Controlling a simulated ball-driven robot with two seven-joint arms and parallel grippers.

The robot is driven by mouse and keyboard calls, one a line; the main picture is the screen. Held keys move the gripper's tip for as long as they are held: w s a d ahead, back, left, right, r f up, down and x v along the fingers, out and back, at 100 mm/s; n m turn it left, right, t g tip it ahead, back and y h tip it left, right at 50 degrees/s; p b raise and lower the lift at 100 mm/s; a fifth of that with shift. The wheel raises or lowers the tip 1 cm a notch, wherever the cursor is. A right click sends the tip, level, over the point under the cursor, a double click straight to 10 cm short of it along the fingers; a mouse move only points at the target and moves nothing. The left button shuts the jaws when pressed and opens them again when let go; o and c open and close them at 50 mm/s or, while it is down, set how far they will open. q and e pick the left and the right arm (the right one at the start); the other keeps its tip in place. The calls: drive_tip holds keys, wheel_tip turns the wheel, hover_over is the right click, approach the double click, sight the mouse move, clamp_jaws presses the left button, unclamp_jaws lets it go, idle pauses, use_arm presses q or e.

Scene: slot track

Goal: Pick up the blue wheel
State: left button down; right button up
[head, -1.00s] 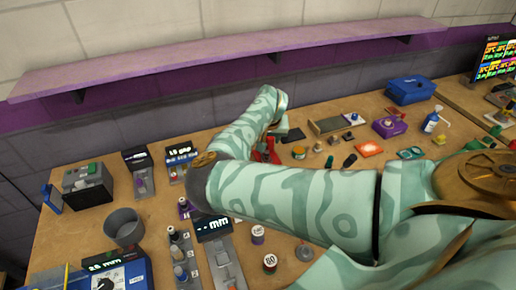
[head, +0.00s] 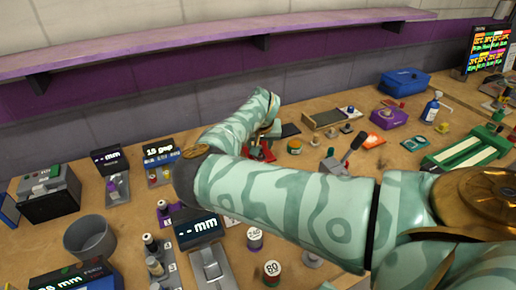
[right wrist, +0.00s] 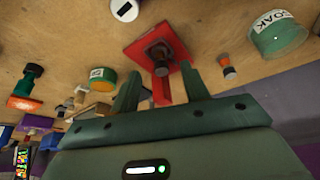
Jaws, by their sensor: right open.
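I cannot pick out a blue wheel in either view. My right gripper (right wrist: 158,92) is open in the right wrist view, its two green fingers apart. Between and just beyond the fingers is a red square piece (right wrist: 143,43) with a dark round knob (right wrist: 158,54); I cannot tell whether the fingers touch it. In the head view my right arm reaches across the bench, and red parts (head: 262,152) show near its end, where my arm partly hides them. My left gripper is not in view.
A green slotted track (head: 468,150) lies at the right. A blue box (head: 404,83) stands at the back. A green tin (right wrist: 280,38) shows in the wrist view. A purple shelf (head: 200,48) overhangs the back.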

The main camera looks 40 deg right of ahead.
drive_tip(key=x, duration=0.1)
drive_tip(key=b+x, duration=0.1)
drive_tip(key=x, duration=0.1)
drive_tip(key=b+x, duration=0.1)
drive_tip(key=shift+w+d+f, duration=0.15)
drive_tip(key=shift+w+d, duration=0.15)
drive_tip(key=shift+w, duration=0.1)
drive_tip(key=shift+w+d+f, duration=0.15)
drive_tip(key=shift+f, duration=0.1)
drive_tip(key=shift+r, duration=0.2)
drive_tip(key=shift+c, duration=0.4)
clamp_jaws()
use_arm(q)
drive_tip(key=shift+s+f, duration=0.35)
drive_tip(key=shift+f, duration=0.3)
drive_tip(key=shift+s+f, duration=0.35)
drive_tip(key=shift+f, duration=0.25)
